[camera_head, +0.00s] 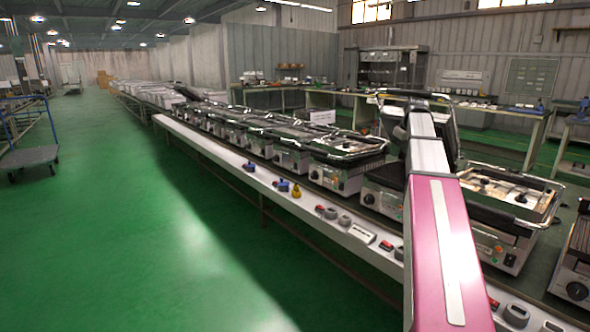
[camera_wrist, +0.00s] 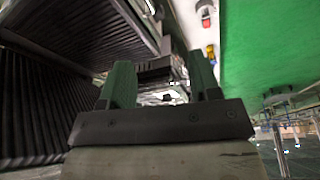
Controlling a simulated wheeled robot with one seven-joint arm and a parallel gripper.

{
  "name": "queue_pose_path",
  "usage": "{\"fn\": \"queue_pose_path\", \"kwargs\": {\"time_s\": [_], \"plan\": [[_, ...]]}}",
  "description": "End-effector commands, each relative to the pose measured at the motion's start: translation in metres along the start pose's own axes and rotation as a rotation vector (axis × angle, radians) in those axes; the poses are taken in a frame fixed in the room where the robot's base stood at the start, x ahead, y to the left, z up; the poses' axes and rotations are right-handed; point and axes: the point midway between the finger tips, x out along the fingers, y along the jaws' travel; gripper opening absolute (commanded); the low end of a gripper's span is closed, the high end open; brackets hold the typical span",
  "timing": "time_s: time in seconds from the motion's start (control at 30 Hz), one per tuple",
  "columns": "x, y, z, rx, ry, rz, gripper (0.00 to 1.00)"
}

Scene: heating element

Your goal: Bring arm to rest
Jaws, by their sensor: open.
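My arm (camera_head: 446,250), pink and silver, reaches from the bottom right of the head view out over the line of grill appliances. Its far end is near a dark raised grill part, and I cannot make out my gripper there. In the wrist view my gripper (camera_wrist: 162,80) shows two green fingers set apart, with nothing held between them. Black ribbed grill plates (camera_wrist: 40,105) fill the left side of that view, close beside the gripper. I cannot tell whether the gripper touches them.
A long white bench edge (camera_head: 290,200) carries small switches and knobs in front of the grills. A grill with an open top (camera_head: 500,195) stands right of my arm. Green floor (camera_head: 130,240) lies clear at left, with a blue cart (camera_head: 28,155) beyond.

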Motion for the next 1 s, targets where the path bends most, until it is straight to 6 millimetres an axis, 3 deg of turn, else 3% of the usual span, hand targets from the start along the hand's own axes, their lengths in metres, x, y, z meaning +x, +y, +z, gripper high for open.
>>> {"fn": "queue_pose_path", "kwargs": {"time_s": [0.03, 0.2, 0.5, 0.7, 1.0], "plan": [[0.025, -0.017, 0.011, 0.018, -0.014, -0.008, 0.57], [0.095, -0.058, 0.035, 0.088, -0.055, -0.017, 0.57], [0.2, -0.137, 0.09, 0.2, -0.128, -0.021, 0.57], [0.257, -0.19, 0.137, 0.27, -0.178, -0.013, 0.57], [0.32, -0.269, 0.214, 0.361, -0.25, 0.011, 0.57]]}}
